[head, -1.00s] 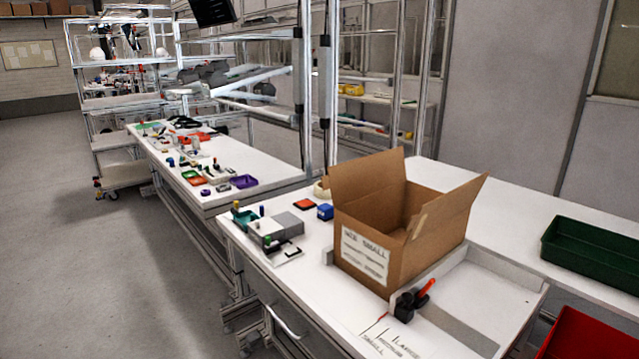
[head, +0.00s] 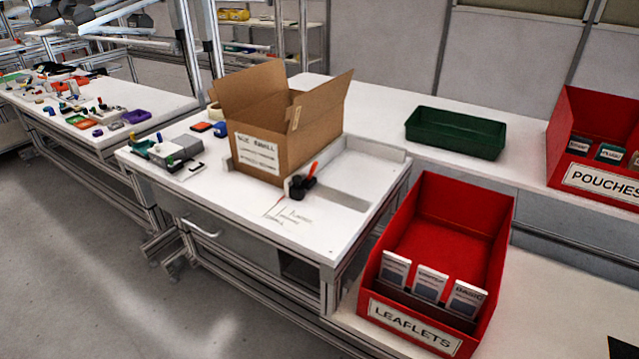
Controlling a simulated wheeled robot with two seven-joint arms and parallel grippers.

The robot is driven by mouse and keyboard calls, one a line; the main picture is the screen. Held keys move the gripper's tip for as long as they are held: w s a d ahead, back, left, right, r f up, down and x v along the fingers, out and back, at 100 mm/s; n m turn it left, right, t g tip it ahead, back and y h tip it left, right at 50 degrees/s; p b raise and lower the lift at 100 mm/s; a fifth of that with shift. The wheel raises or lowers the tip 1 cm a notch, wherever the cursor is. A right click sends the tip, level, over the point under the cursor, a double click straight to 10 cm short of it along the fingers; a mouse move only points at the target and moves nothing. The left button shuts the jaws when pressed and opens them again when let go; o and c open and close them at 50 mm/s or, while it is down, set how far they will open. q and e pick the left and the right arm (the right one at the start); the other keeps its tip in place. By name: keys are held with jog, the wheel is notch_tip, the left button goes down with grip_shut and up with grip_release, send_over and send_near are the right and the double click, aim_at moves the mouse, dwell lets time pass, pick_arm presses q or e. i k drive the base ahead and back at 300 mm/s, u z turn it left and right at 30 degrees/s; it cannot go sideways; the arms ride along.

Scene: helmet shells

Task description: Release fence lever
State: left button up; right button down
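The fence lever (head: 311,171) has a red-orange handle, tilted up to the right. It rises from a black clamp (head: 300,187) at the near end of the white fence (head: 341,192) on the white table (head: 250,209). An open cardboard box (head: 268,152) with a size label stands upright just left of and behind the clamp, flaps raised. Whether the box touches the fence cannot be told. Neither of my grippers is in view.
A red LEAFLETS bin (head: 487,240) stands at the right front, lower than the table. A green tray (head: 456,132) and a red POUCHES bin (head: 597,108) are on the back counter. A grey block (head: 182,150) is left of the box. The table's front is clear.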

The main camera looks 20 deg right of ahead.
aim_at(314, 165)
jog(key=z, duration=0.75)
jog(key=i, duration=0.85)
jog(key=u, duration=0.25)
